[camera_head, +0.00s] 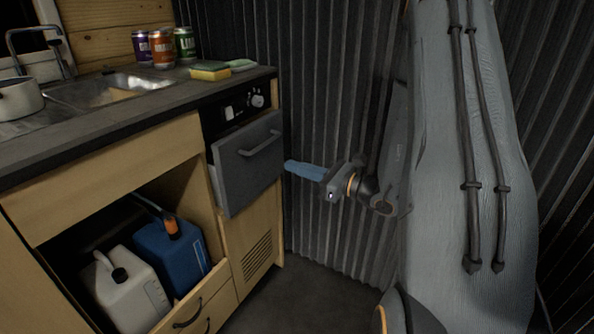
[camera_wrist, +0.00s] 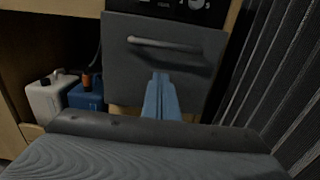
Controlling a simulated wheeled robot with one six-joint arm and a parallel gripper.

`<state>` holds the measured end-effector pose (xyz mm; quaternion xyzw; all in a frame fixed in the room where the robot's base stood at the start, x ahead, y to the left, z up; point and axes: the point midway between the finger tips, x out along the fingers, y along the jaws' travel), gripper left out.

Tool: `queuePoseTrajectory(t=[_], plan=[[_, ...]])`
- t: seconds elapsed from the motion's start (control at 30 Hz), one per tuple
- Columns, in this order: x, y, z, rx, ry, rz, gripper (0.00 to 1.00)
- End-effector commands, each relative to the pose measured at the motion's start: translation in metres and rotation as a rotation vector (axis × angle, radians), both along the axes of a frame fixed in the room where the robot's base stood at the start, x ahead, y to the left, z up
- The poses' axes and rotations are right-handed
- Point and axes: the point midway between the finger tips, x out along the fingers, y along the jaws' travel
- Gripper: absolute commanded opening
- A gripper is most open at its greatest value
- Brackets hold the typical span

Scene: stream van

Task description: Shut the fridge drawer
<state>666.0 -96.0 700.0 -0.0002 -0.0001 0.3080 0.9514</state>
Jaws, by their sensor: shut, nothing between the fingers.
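The fridge drawer (camera_head: 247,168) has a dark grey front with a bar handle (camera_head: 259,144). It stands out a little from the cabinet, with a pale side showing at its left edge, so it is partly open. In the wrist view the drawer front (camera_wrist: 180,62) fills the upper middle, its handle (camera_wrist: 158,45) near the top. My gripper (camera_head: 288,165) has blue fingers, shut and empty, pointing at the right side of the drawer front. In the wrist view the fingers (camera_wrist: 161,78) overlap the drawer front below the handle. I cannot tell whether they touch it.
A control panel with knobs (camera_head: 240,106) sits above the drawer. White (camera_head: 131,291) and blue (camera_head: 170,254) canisters stand in the open cabinet at left. Cans (camera_head: 162,48), a sponge (camera_head: 210,71) and a sink (camera_head: 110,90) are on the counter. A corrugated wall (camera_head: 330,100) rises behind my gripper.

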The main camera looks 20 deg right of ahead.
Motion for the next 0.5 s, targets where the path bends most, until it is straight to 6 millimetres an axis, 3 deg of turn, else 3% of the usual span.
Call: queuePoseTrajectory(t=[0.3, 0.5], plan=[[0.052, 0.040, -0.001, 0.000, -0.001, 0.006, 0.00], [0.074, 0.056, -0.001, 0.000, 0.000, 0.005, 0.00]])
